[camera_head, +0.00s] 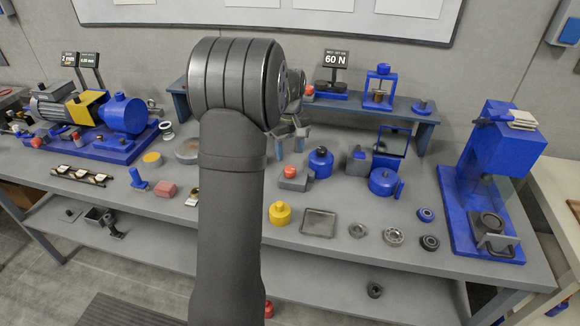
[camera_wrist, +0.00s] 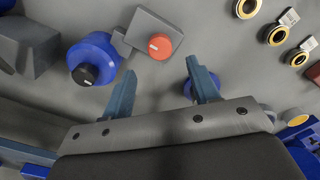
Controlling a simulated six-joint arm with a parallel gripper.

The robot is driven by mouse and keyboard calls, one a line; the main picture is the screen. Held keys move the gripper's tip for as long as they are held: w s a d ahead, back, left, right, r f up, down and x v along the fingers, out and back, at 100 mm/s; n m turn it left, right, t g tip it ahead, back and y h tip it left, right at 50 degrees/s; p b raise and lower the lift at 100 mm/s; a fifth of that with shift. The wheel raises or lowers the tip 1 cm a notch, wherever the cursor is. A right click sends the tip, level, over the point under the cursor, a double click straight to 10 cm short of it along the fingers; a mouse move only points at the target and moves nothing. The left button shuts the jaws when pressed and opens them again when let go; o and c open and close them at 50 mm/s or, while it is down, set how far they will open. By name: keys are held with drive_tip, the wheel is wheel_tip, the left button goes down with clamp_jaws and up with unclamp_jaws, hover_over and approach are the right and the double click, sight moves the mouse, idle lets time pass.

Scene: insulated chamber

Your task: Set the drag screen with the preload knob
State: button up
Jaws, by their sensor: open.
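A red knob (camera_head: 290,172) sits on a grey block (camera_head: 296,182) on the bench. In the wrist view the red knob (camera_wrist: 160,46) shows a white pointer line, and the grey block (camera_wrist: 128,34) is beside it. No label shows whether it is the preload knob. A display (camera_head: 336,59) reading 60 N stands on the rear shelf; its small heading is unreadable. Two smaller displays (camera_head: 79,59) stand at the left, also hard to read. My gripper (camera_head: 288,150) is open and empty; in the wrist view its fingers (camera_wrist: 161,76) point towards the knob without touching it.
A blue pot with a black knob (camera_wrist: 88,72) is close to my left finger in the wrist view. A yellow weight (camera_head: 280,213), grey tray (camera_head: 318,223) and several rings lie in front. A blue press (camera_head: 497,150) stands right. My arm hides the bench's middle.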

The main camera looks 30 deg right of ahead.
sight(290, 169)
wheel_tip(290, 169, down, 7)
idle(0.3)
drive_tip(key=c, duration=1)
